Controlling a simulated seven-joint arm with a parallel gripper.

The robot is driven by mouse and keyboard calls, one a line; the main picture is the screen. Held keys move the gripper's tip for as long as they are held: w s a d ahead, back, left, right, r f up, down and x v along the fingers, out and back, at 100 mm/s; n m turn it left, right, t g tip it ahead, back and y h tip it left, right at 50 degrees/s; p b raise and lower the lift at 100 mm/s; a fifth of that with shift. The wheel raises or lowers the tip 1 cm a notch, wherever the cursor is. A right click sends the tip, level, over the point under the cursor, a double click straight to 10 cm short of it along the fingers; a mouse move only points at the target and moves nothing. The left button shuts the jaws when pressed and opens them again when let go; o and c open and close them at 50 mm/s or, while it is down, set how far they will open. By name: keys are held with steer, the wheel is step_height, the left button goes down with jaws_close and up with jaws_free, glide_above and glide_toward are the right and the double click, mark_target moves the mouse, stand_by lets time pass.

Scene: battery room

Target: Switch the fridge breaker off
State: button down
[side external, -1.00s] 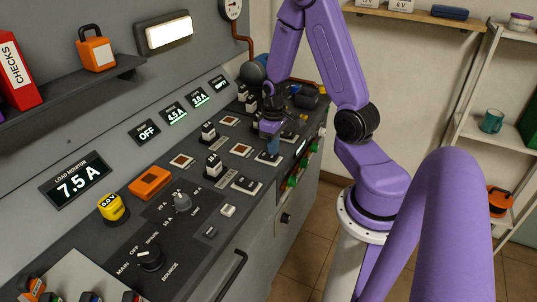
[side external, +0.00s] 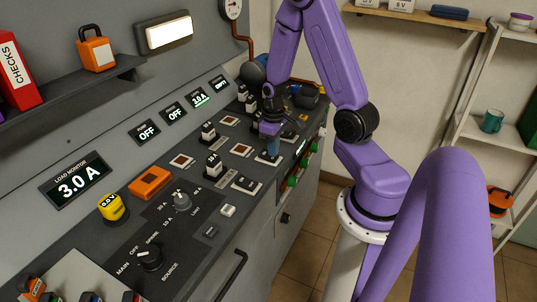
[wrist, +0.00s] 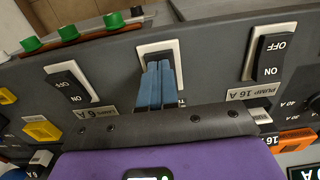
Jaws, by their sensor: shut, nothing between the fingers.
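My gripper (wrist: 162,92) is shut and empty, its blue fingertips over the middle black rocker breaker (wrist: 160,50) in the wrist view. They look to be touching it or just above it, and hide much of it and its label. In the side view my gripper (side external: 272,150) points down at this breaker (side external: 267,159). I cannot read the word fridge anywhere. The pump breaker (wrist: 268,58), marked 16 A, is to the right, and a breaker marked 6 A (wrist: 69,87) is to the left. The panel displays (side external: 175,115) read OFF, OFF, 3.0 A and EMPTY.
The load monitor (side external: 76,181) reads 3.0 A. Black-and-white plugs (side external: 213,166) stand up from the panel close to the breakers. A yellow block (side external: 113,209) and an orange block (side external: 150,183) sit nearer the camera. Green knobs (side external: 292,181) line the front edge.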

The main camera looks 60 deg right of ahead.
step_height(320, 180, up, 7)
steer(key=shift+f, duration=0.2)
stand_by(0.6)
steer(key=s+a+r+n, duration=0.2)
steer(key=a+r+n, duration=0.1)
steer(key=a, duration=0.5)
steer(key=s+a+r+n, duration=0.1)
steer(key=a+r+n, duration=0.15)
steer(key=a, duration=0.55)
steer(key=s+a+r+n, duration=0.2)
steer(key=s+a+n, duration=0.1)
steer(key=s, duration=0.4)
steer(key=s+a+r+n, duration=0.1)
steer(key=s+a+n, duration=0.3)
steer(key=s, duration=0.3)
steer(key=shift+a+r, duration=0.15)
steer(key=shift+r, duration=0.2)
